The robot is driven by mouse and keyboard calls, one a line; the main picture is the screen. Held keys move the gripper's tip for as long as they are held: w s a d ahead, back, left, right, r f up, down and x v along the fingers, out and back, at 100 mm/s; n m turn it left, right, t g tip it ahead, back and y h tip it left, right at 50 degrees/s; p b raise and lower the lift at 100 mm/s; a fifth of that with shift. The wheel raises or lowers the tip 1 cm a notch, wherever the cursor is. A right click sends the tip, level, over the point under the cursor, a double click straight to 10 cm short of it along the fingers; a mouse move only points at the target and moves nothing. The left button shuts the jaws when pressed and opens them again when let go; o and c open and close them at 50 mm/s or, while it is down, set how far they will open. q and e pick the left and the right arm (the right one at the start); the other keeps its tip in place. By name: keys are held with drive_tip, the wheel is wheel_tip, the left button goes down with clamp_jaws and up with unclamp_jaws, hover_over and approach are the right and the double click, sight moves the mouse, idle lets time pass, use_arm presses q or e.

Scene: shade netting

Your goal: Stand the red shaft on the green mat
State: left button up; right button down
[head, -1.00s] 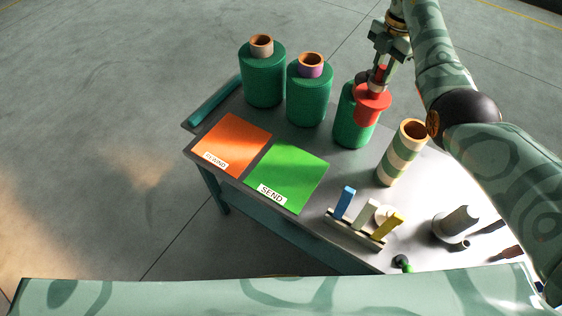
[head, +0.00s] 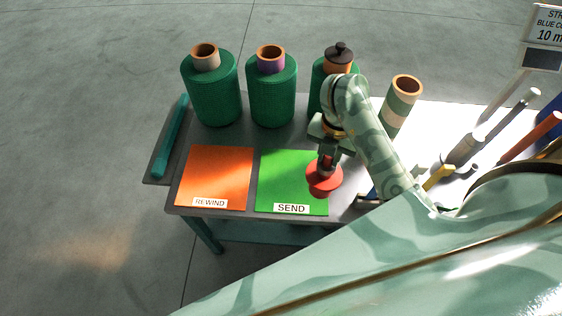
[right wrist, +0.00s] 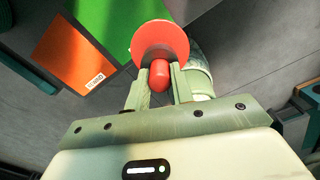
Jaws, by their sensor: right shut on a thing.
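The red shaft (head: 324,177), with a wide red flange, hangs from my right gripper (head: 326,156). In the right wrist view, my right gripper (right wrist: 158,90) is shut on the shaft's rounded red end (right wrist: 159,76), and the round flange (right wrist: 162,42) lies beyond the fingertips. The shaft looks upright, over the right part of the green mat (head: 280,175) labelled SEND; whether it touches the mat is unclear. The green mat also shows in the right wrist view (right wrist: 105,22), up and left of the flange. My left gripper is out of view.
An orange mat (head: 215,175) labelled REWIND lies left of the green one. Green netting rolls (head: 212,95) stand behind; the right one (head: 318,85) has a black knobbed piece (head: 340,50) in its core. A striped tube (head: 403,105) stands further right. The orange mat is bare.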

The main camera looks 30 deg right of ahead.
drive_tip(key=shift+w+a+f, duration=0.15)
drive_tip(key=shift+w, duration=0.15)
drive_tip(key=w+f+b, duration=1)
drive_tip(key=w+f, duration=0.2)
drive_tip(key=w, duration=0.1)
drive_tip(key=shift+a+f, duration=0.25)
drive_tip(key=shift+f, duration=0.05)
drive_tip(key=shift+w, duration=0.1)
drive_tip(key=c, duration=1.2)
unclamp_jaws()
wheel_tip(320, 180, up, 12)
drive_tip(key=p, duration=0.6)
